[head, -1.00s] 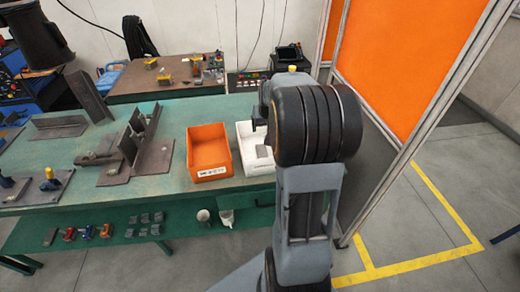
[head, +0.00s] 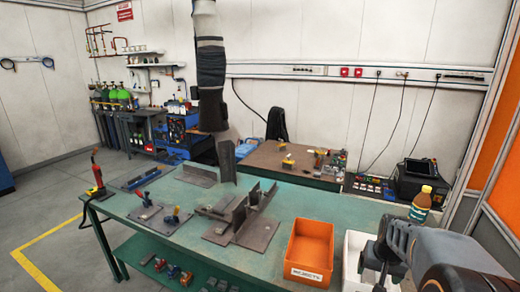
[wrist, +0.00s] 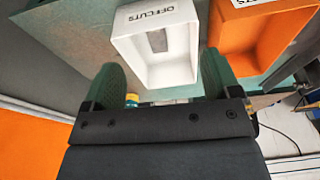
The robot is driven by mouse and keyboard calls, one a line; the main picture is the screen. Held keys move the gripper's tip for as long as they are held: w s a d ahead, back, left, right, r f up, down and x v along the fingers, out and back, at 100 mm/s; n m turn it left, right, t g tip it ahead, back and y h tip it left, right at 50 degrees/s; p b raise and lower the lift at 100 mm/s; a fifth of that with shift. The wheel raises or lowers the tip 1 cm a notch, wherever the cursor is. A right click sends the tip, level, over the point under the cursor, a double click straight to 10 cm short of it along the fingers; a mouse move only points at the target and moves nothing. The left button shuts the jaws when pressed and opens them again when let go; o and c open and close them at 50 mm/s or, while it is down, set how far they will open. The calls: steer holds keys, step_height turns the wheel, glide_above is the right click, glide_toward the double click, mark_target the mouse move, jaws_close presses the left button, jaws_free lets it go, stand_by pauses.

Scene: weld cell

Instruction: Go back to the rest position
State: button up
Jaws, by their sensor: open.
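My gripper (head: 383,262) is at the lower right of the head view, above or beside the white bin (head: 350,262), which it and my arm partly hide. In the wrist view my gripper (wrist: 162,68) has its two dark green fingers wide apart with nothing held between them. The white bin (wrist: 123,45), labelled OFFCUTS, lies beyond the fingertips with a grey metal piece (wrist: 157,40) inside.
An orange bin (head: 290,250) stands left of the white one on the green bench (head: 150,195). A bottle (head: 420,205) stands near my arm. Steel fixtures (head: 245,220) fill the bench middle. An orange screen (head: 505,150) stands at right. Floor at left (head: 40,225) is clear.

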steer(key=s+a+r+n+t, duration=0.1)
steer(key=s+a+r+n, duration=0.1)
steer(key=s+a, duration=0.3)
steer(key=s+a+r+n, duration=0.3)
steer(key=s+a, duration=0.2)
steer(key=a, duration=0.7)
steer(key=shift+s+r+t+y, duration=0.25)
steer(key=shift+s+t+y, duration=0.1)
steer(key=shift+t+y, duration=0.05)
